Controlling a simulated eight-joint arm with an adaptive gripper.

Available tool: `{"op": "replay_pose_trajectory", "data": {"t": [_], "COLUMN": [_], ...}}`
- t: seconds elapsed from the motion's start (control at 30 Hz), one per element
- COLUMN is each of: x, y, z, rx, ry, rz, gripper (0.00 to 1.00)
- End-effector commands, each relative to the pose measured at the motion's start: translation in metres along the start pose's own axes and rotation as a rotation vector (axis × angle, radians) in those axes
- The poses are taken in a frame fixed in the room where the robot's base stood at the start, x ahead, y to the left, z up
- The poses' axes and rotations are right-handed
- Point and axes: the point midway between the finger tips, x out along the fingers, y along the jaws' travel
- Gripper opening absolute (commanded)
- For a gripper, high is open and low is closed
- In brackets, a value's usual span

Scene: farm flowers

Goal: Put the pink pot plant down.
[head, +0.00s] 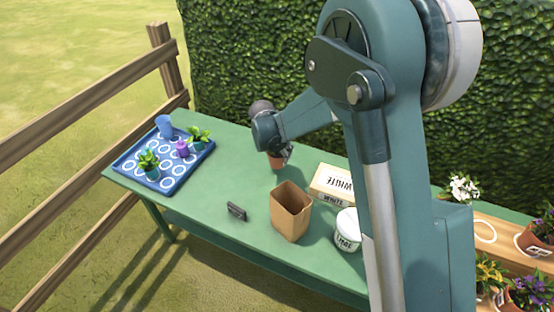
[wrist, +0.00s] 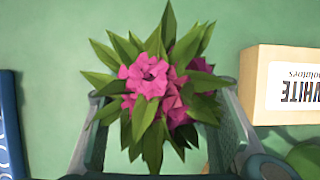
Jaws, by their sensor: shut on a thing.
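The pink pot plant (wrist: 150,85) has pink flowers and pointed green leaves and fills the middle of the wrist view. My gripper (wrist: 158,135) has a finger on each side of it and is shut on it. The leaves hide its pot in the wrist view. In the head view my gripper (head: 285,152) is over the back part of the green table (head: 210,210), with the terracotta pot (head: 276,162) below it. I cannot tell whether the pot touches the table.
A blue tray (head: 122,165) with white rings stands left, holding several items. A box marked WHITE (head: 333,184), a brown paper bag (head: 291,212), a white tub (head: 348,232) and a small dark block (head: 236,211) stand nearby. The table between tray and bag is mostly clear.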

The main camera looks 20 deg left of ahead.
Motion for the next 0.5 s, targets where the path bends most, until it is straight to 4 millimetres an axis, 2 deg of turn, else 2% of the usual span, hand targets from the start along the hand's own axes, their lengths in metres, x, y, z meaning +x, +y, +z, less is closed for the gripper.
{"op": "replay_pose_trajectory", "data": {"t": [0.2,0.5], "x": [0.003,0.030], "y": [0.000,0.000], "z": [-0.001,-0.012], "rx": [0.000,0.000], "ry": [0.000,0.000], "rz": [0.000,0.000], "gripper": [0.32,0.32]}}
